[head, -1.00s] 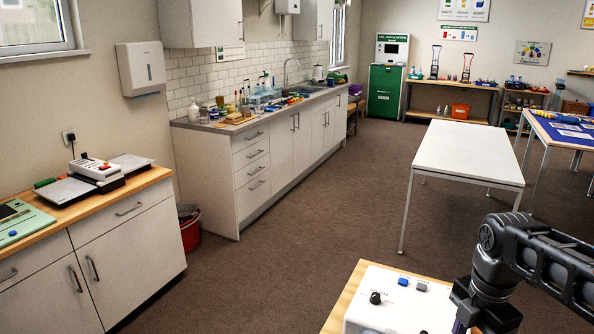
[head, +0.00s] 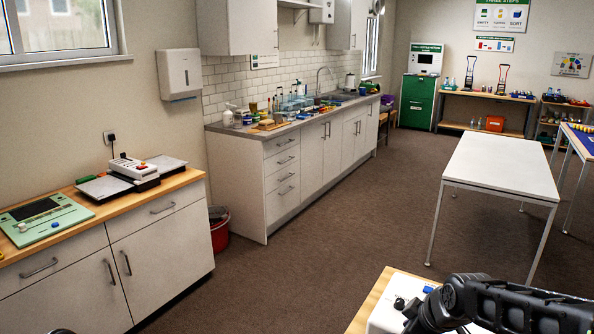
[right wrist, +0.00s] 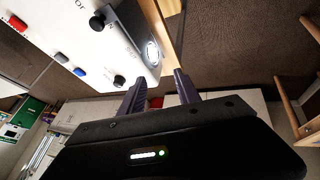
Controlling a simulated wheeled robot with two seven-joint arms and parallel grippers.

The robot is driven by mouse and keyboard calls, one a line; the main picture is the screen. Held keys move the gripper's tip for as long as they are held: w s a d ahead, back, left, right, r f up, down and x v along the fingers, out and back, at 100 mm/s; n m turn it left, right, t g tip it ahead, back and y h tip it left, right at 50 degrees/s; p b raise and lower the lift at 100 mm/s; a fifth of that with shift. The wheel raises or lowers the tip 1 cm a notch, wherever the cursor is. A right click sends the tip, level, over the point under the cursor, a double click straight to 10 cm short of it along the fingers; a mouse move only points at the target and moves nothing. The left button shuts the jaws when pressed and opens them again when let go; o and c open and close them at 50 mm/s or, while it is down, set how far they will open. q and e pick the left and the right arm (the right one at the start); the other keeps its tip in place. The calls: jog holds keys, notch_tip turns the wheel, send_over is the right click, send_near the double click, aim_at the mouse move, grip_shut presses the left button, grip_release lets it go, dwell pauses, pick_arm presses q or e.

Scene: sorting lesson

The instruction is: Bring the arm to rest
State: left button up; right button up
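My right arm (head: 500,303) comes in from the right at the bottom of the head view, over the corner of a white panel box. Its gripper is not clear there. In the right wrist view my right gripper (right wrist: 159,92) shows two dark purple fingers, apart, with nothing between them. The white box (right wrist: 112,48), with black knobs and red and blue buttons, lies just beyond the fingers in that view. I cannot tell whether they touch it. My left gripper does not show.
The box stands on a wood-edged table (head: 371,309) at bottom right. A white table (head: 500,165) stands behind it. At left is a counter (head: 160,236) with a green device (head: 42,218) and a scale-like device (head: 134,169). A red bin (head: 220,232) stands beside it. The middle floor is clear.

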jog(key=s+a+f+m+y, duration=0.1)
jog(key=s+a+f+m, duration=0.1)
jog(key=a+f+m, duration=0.5)
jog(key=s+a+f, duration=0.1)
jog(key=a+f, duration=0.4)
jog(key=f, duration=0.7)
jog(key=s+a+f+m+g+y, duration=0.1)
jog(key=s+a+f+m+g, duration=0.1)
jog(key=s+a+f, duration=0.2)
jog(key=s+a+f+m+g+y, duration=0.1)
jog(key=s+a+f+g, duration=0.2)
jog(key=s+f, duration=0.8)
jog(key=s+a, duration=0.1)
jog(key=s, duration=0.5)
jog(key=shift+s+a+f+m, duration=0.15)
jog(key=shift+s+f+m, duration=0.05)
jog(key=shift+s+m, duration=0.2)
